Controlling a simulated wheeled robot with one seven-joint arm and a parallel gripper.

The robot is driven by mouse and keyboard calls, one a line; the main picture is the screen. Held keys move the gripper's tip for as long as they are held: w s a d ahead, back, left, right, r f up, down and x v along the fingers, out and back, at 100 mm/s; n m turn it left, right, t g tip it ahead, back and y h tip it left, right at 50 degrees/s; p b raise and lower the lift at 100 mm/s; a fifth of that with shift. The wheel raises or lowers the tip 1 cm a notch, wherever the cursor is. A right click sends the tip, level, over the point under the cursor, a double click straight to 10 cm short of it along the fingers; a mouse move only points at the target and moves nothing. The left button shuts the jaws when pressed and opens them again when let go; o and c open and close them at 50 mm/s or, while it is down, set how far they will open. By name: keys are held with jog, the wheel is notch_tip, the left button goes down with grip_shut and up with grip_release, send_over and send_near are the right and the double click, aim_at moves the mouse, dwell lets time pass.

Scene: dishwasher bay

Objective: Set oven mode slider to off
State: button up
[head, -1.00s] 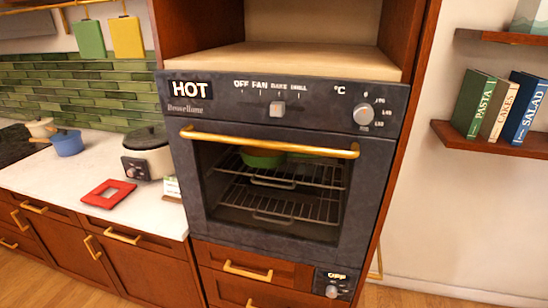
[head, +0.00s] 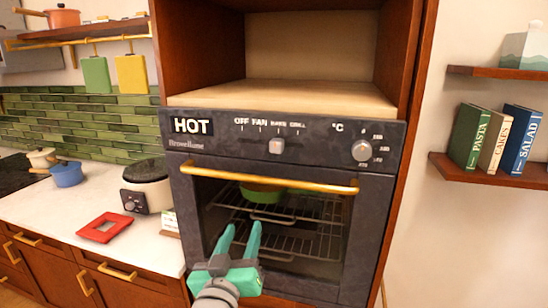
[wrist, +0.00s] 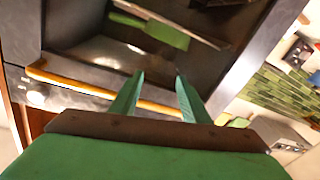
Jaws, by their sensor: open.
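My gripper (head: 240,228) has teal fingers, apart and empty. In the head view it is in front of the oven door's glass, below the gold handle and well below and left of the slider. In the wrist view my gripper (wrist: 159,78) has its fingers spread over the view of the oven door, and I cannot make out the slider there.
The gold oven handle (head: 270,182) runs across the door between my gripper and the panel; it also shows in the wrist view (wrist: 95,87). A round temperature knob (head: 362,150) is right of the slider. A green pan (head: 263,193) is inside the oven. The shelf opening above is empty.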

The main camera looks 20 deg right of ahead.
notch_tip(320, 180, up, 10)
jog(key=s+d+m+h, duration=0.1)
jog(key=d+m, duration=0.1)
jog(key=m+g+h, duration=0.1)
jog(key=m+g, duration=0.1)
jog(key=m, duration=0.1)
send_near(275, 147)
jog(key=x, duration=0.9)
grip_shut()
